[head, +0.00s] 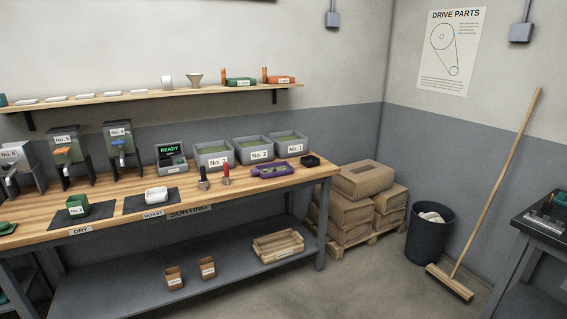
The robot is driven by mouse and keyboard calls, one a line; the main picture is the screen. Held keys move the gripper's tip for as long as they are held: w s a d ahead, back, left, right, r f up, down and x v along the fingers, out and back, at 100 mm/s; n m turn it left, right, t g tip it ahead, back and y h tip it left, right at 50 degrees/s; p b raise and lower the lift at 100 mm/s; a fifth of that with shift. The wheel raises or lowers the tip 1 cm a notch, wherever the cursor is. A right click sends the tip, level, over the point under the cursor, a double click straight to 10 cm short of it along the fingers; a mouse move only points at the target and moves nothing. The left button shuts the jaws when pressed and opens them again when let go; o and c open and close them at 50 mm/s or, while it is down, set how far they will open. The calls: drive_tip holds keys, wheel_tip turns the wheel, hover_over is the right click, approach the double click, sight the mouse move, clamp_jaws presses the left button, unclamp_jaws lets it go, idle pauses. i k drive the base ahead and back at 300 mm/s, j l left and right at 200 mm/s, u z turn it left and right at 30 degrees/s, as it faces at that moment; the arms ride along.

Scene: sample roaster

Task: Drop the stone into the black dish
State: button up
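The black dish (310,161) is small and sits at the right end of the wooden workbench, near its back edge. A purple tray (258,173) lies just left of the dish and holds small greenish contents. I cannot make out a stone in this view; details in the tray are too small to tell. The inside of the black dish looks dark, and I cannot tell whether anything lies in it. My gripper is not in view.
Grey bins (213,161) of green beans stand behind the tray. Scoops with black and red handles (226,172) are to its left. A white dish (156,195) sits on a dark mat. Boxes on a pallet (367,181) and a bin (430,245) stand right. Floor in front is clear.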

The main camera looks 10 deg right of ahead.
sight(313, 164)
drive_tip(key=i+l, duration=0.15)
drive_tip(key=i, duration=0.55)
drive_tip(key=i+l, duration=0.15)
drive_tip(key=i, duration=0.55)
drive_tip(key=i+l, duration=0.15)
drive_tip(key=i, duration=0.55)
drive_tip(key=i+l, duration=0.15)
drive_tip(key=i, duration=0.55)
